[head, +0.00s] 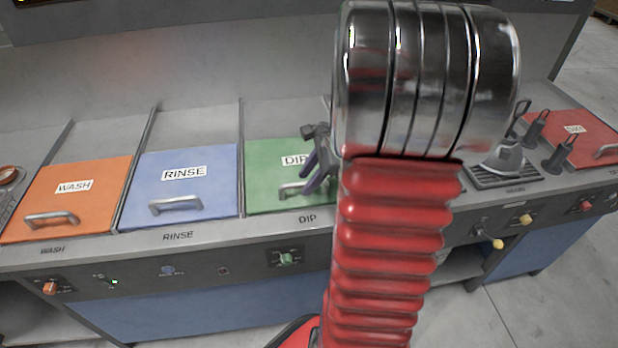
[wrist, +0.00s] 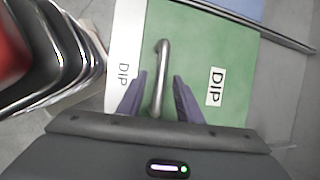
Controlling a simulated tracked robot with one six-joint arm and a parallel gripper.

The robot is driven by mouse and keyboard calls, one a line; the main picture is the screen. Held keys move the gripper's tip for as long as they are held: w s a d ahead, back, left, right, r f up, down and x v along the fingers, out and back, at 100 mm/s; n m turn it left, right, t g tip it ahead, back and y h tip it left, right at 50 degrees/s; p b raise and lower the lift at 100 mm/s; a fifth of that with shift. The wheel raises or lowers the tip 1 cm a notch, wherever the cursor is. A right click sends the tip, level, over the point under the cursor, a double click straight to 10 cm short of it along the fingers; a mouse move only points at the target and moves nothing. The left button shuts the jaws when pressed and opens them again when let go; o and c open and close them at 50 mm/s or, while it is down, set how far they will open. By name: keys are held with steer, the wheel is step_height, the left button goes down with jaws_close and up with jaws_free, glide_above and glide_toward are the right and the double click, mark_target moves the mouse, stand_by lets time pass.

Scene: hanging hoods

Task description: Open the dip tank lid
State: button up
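The green dip tank lid (head: 263,170) lies flat and closed in the bench, partly hidden behind my arm in the head view. It also shows in the wrist view (wrist: 215,50), with its "DIP" label. Its metal bar handle (wrist: 161,75) is near the front edge of the lid; its left part shows in the head view (head: 290,188). My gripper (wrist: 160,88) is open, with one dark finger on each side of the handle. In the head view my gripper (head: 313,172) is over the handle. I cannot tell whether the fingers touch the handle.
An orange "WASH" lid (head: 90,182) and a blue "RINSE" lid (head: 205,165) lie closed to the left. A red lid (head: 565,125) is at the far right. A grate (head: 490,178) with a grey cone-shaped object stands right of my arm. Knobs line the bench front.

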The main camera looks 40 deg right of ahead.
steer(key=shift+f, duration=0.1)
steer(key=shift+c, duration=0.2)
jaws_close()
stand_by(0.4)
